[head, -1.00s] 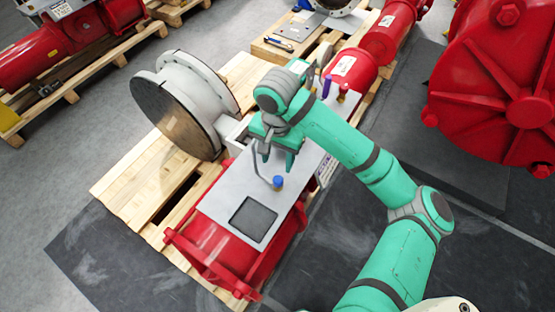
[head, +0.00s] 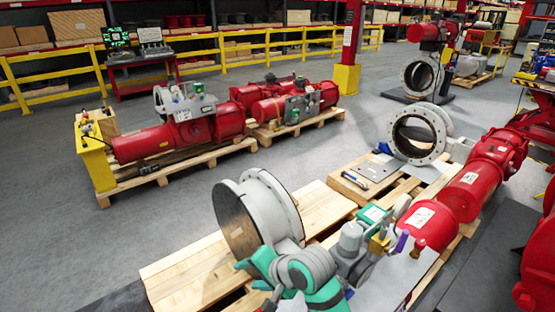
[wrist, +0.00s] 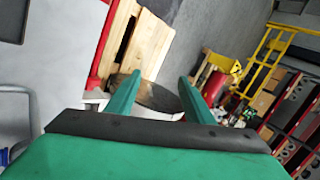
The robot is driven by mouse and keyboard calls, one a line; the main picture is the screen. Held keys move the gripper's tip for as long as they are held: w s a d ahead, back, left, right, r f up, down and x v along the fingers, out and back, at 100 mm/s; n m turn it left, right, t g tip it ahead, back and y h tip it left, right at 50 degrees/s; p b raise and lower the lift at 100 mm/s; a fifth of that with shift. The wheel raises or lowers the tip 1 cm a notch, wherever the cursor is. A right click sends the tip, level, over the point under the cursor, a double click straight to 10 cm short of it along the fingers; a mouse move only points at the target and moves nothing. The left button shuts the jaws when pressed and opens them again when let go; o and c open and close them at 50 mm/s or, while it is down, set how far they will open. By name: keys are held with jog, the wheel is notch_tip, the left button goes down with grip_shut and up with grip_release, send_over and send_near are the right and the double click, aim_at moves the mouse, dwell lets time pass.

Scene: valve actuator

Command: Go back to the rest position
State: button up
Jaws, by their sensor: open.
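My gripper (wrist: 158,92) shows in the wrist view with its two teal fingers apart and nothing held between them. Past the fingertips are the grey valve disc (wrist: 158,98) and the wooden pallet (wrist: 145,48). In the head view my teal wrist and arm end show at the bottom middle, in front of the grey flanged valve (head: 262,212) on its pallet (head: 190,275). The red actuator (head: 430,222) lies to the right, partly hidden by valve fittings.
More red actuators stand on a pallet (head: 190,165) at the back left, beside a yellow post (head: 95,155). A second flanged valve (head: 418,132) stands at the right. A yellow railing (head: 260,50) runs along the back. Grey floor is clear at the left.

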jog(key=a+r+m+t+y, duration=0.2)
jog(key=a+t+y, duration=0.1)
jog(key=a+t, duration=0.6)
jog(key=s+d+f+t+h, duration=0.1)
jog(key=s+d+f+h, duration=0.3)
jog(key=s+f, duration=0.4)
jog(key=s+d+f+h, duration=0.3)
jog(key=s+f+h, duration=0.15)
jog(key=s, duration=0.55)
jog(key=s+d+n, duration=0.4)
jog(key=s, duration=0.5)
jog(key=s+d+n+h, duration=0.1)
jog(key=s+d+n, duration=0.3)
jog(key=s, duration=0.6)
jog(key=shift+d+r, duration=0.35)
jog(key=shift+d, duration=0.2)
